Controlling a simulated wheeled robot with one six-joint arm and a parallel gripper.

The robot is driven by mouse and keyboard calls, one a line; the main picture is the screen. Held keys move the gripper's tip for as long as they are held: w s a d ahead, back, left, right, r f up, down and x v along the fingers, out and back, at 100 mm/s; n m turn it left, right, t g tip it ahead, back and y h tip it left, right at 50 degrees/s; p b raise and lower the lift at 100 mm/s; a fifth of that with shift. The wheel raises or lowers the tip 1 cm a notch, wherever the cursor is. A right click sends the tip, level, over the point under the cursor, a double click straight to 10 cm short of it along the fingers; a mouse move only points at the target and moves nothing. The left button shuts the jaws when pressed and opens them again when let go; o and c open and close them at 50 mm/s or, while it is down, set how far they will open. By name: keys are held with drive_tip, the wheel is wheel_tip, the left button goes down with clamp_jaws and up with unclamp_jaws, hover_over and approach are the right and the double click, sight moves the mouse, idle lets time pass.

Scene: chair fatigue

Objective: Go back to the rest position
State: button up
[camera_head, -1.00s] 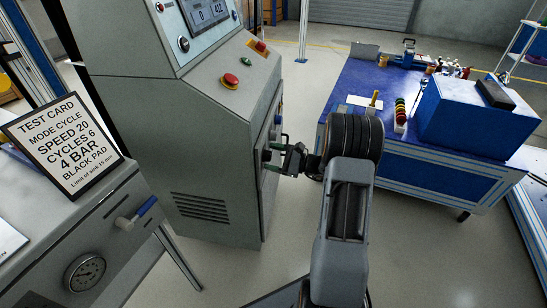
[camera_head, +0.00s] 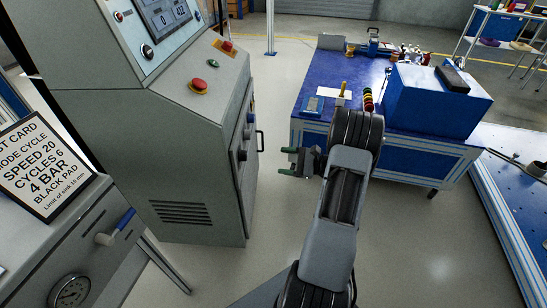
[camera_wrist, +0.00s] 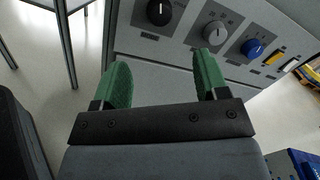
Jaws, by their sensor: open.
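My gripper (camera_head: 286,161) is in the middle of the head view, in the free space between the grey control cabinet (camera_head: 150,130) and the blue workbench. Its green fingers are apart with nothing between them. In the wrist view, my gripper (camera_wrist: 160,82) points at the cabinet's side panel, with a black knob (camera_wrist: 159,12), a grey knob (camera_wrist: 215,33) and a blue knob (camera_wrist: 252,47) beyond the fingertips. A gap shows between the fingers and the cabinet in the head view.
The blue workbench (camera_head: 400,147) with a blue box (camera_head: 435,105) stands to the right. A test card (camera_head: 40,168) stands on the grey machine at the left. A perforated blue table (camera_head: 510,190) is at the far right. Floor is clear in front.

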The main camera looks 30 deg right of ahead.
drive_tip(key=shift+s+d, duration=0.4)
drive_tip(key=shift+d, duration=0.05)
idle(0.3)
